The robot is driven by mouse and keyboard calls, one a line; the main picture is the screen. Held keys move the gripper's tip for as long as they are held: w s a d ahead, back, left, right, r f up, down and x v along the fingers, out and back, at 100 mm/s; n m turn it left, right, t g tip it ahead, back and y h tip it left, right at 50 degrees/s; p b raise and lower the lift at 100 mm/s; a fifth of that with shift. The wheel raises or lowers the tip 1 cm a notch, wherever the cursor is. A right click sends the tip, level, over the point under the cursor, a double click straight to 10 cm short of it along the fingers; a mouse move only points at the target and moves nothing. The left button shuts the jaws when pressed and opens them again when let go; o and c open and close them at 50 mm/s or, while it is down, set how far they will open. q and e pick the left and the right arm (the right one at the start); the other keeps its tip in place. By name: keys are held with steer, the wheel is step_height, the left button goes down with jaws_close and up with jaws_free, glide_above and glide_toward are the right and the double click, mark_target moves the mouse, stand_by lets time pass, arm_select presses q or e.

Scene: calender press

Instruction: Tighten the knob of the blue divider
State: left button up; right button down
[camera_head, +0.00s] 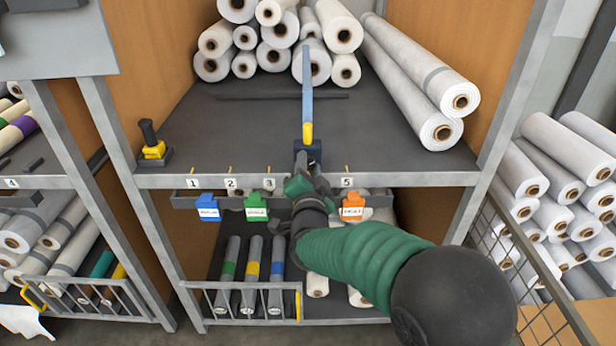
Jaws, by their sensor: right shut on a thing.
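The blue divider (308,88) stands on the shelf as a long thin blue bar pointing away from me. It has a yellow near end and a dark blue base (315,149) at the shelf's front edge. My right gripper (302,160) is at the front of that base, its arm coming in from the lower right. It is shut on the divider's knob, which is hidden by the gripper. My left gripper is not in view.
White rolls (420,85) lie at the back and right of the shelf (220,130). A yellow block with a black handle (152,147) stands at the left front. Blue, green and orange tags (207,208) hang below the edge. A wire cage (535,262) is at right.

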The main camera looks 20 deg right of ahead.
steer(key=m+b, duration=0.4)
steer(key=f+m+b, duration=0.1)
steer(key=m+b, duration=0.8)
steer(key=b, duration=0.1)
steer(key=shift+f+m, duration=0.25)
steer(key=shift+m, duration=0.15)
steer(key=shift+m+b, duration=1.85)
steer(key=shift+m, duration=0.15)
steer(key=shift+a+r, duration=0.1)
steer(key=c, duration=1)
jaws_free()
steer(key=shift+r, duration=0.2)
steer(key=p+v, duration=0.6)
steer(key=v, duration=1)
steer(key=shift+s, duration=0.4)
